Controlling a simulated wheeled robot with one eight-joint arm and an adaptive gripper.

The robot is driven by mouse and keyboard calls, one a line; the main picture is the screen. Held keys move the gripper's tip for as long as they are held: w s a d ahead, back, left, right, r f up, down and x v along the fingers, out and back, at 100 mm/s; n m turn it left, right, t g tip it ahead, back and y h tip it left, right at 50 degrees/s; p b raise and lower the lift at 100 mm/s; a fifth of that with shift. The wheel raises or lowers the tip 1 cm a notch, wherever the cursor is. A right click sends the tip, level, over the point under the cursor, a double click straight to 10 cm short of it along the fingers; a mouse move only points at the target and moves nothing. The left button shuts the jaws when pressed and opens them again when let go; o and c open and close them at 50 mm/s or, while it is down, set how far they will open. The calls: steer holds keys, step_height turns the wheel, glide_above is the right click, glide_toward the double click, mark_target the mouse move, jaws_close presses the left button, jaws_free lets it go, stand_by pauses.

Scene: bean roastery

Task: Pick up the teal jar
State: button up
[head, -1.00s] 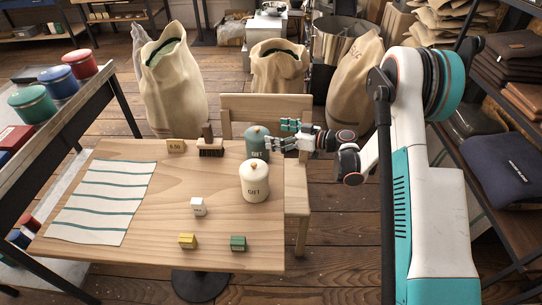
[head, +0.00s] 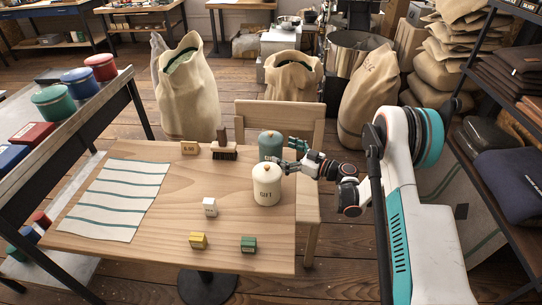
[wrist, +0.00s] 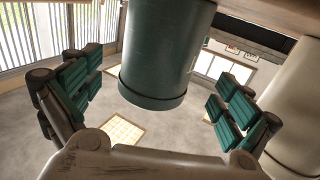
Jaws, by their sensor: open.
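The teal jar (head: 270,143) stands upright at the far right of the wooden table, partly hidden behind the white jar and my gripper. My gripper (head: 291,155) is open at the jar's right side. In the wrist view the teal jar (wrist: 165,50) lies between the spread fingers of my gripper (wrist: 158,95), with gaps visible on both sides. Its top is cut off there. I see no finger touching it in the wrist view.
A brush (head: 224,153) and small blocks, including a white one (head: 210,207), sit on the table (head: 150,240). A striped cloth (head: 115,200) lies left. A chair (head: 280,112) stands behind.

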mark_target(271, 147)
steer(key=b+x, duration=0.1)
steer(key=x, duration=0.1)
steer(key=b+x, duration=0.1)
steer(key=x, duration=0.2)
steer(key=shift+w+a+f+b, duration=0.25)
steer(key=shift+b, duration=0.05)
steer(key=shift+r, duration=0.1)
steer(key=c, duration=1.5)
